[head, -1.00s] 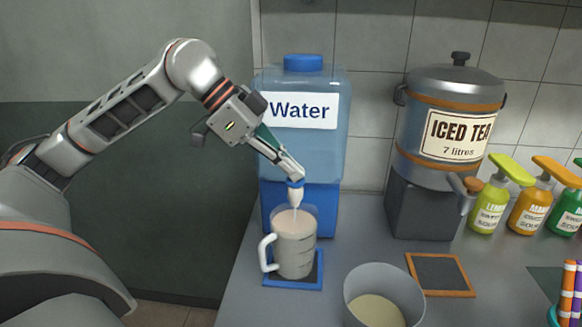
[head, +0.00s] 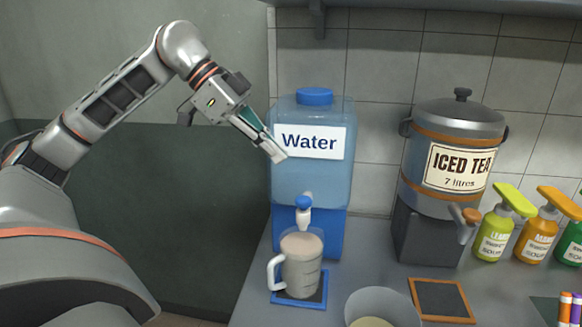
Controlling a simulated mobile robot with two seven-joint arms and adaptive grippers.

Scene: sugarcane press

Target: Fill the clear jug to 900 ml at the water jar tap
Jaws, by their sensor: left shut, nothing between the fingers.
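The clear jug (head: 303,268) stands upright on a blue-edged mat (head: 322,297) under the tap, its handle to the left. Its contents look pale, with a pinkish surface near the rim; I cannot read its level marks. The water jar (head: 312,180) is blue and translucent with a "Water" label. Its white tap with a blue top (head: 304,208) is right above the jug. My left gripper (head: 280,156) is shut and empty, in front of the jar's label, above and left of the tap and apart from it. My right gripper is not in view.
The iced tea urn (head: 455,150) stands on a dark block to the right. Several syrup bottles (head: 493,237) are at far right. A slate with an orange frame (head: 441,298) and a round tub (head: 382,299) are on the counter in front.

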